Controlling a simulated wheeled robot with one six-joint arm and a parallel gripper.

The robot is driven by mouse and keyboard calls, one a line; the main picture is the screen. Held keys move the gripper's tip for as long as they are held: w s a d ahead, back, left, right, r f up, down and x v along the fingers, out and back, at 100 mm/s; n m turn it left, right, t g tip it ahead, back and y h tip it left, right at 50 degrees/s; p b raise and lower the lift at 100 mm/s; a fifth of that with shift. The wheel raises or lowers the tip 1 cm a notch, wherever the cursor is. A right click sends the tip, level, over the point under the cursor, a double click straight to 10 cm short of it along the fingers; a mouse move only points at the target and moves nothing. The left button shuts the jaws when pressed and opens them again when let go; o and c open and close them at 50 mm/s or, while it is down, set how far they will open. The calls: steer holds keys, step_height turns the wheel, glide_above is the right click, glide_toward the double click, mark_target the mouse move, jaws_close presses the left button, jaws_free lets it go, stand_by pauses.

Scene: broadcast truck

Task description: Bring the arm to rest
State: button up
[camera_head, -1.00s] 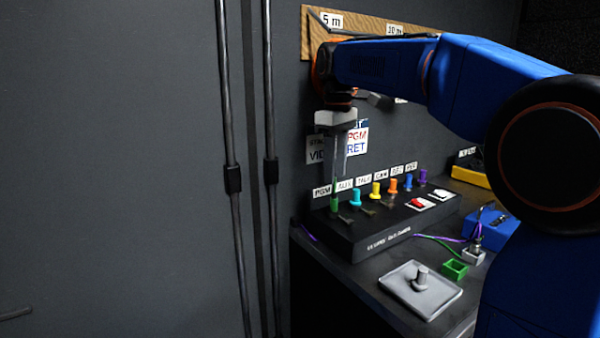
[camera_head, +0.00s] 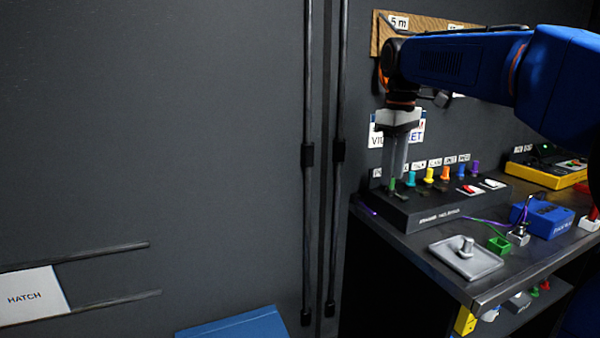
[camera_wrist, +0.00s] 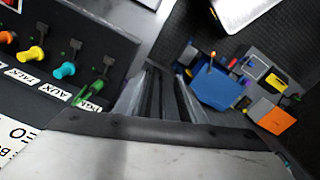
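My gripper (camera_head: 398,172) points down above the left end of a dark sloped control panel (camera_head: 425,212), beside the wall. Its two grey fingers are close together, with nothing visible between them. In the wrist view the fingers (camera_wrist: 165,92) show side by side, and the green knob (camera_wrist: 92,92) labelled PGM stands beside them, not between them. In the head view the green knob (camera_head: 392,184) is just below the fingertips; whether they touch is unclear. My blue arm reaches in from the right, bent down at the wrist.
Further knobs, including a yellow one (camera_head: 428,175), stand right of the green knob. A grey tray with a peg (camera_head: 446,254), a green socket (camera_head: 499,245) and a blue box (camera_head: 543,217) lie on the bench. A wooden board (camera_head: 376,35) hangs behind the arm. The left wall holds vertical pipes (camera_head: 308,220).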

steer(key=s+d+f+m+t, duration=0.1)
steer(key=s+d+f+m, duration=0.1)
steer(key=s+f, duration=0.6)
steer(key=s+d+f+m+t, duration=0.2)
steer(key=s+f, duration=0.5)
steer(key=s, duration=0.5)
steer(key=s+d+f+m+t, duration=0.1)
steer(key=s+f+m, duration=0.3)
steer(key=s+f, duration=0.4)
steer(key=shift+s+d+f+m+t, duration=0.3)
steer(key=shift+s+d, duration=0.5)
steer(key=shift+s, duration=0.2)
